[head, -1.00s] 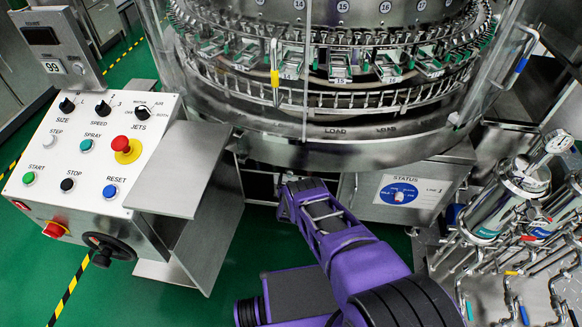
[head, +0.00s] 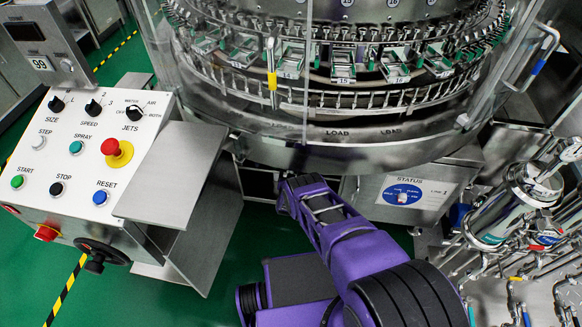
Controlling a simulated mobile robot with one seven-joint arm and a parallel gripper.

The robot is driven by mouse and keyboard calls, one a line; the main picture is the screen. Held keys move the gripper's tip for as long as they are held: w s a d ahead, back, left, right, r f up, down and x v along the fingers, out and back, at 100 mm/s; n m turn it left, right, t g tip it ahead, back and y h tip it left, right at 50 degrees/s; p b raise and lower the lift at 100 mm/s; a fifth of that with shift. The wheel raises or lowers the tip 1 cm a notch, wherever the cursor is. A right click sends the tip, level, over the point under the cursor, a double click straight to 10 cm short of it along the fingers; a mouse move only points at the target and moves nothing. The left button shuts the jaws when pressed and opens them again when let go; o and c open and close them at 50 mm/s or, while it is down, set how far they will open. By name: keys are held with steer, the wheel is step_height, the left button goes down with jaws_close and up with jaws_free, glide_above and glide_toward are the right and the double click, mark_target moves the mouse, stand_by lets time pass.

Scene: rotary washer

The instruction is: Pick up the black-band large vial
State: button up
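I cannot make out any black-band large vial in the head view. My purple arm reaches from the lower right to the space under the front of the rotary washer (head: 330,155). My gripper (head: 283,190) is at the far end of the arm, below the washer's rim, where the fingers cannot be made out. I cannot see whether it is open, shut or holding anything. The washer's ring of numbered metal holders with green sides (head: 343,68) is above and behind the arm, behind a clear guard. No vial can be made out in these holders.
A control panel (head: 75,150) with buttons, knobs and a red emergency stop (head: 117,152) stands at the left, with a metal side shelf (head: 175,165). Steel filters and pipes (head: 515,205) crowd the right. A status panel (head: 405,192) is under the washer. Green floor lies between.

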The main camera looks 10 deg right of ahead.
jaws_close()
steer(key=shift+r, duration=0.15)
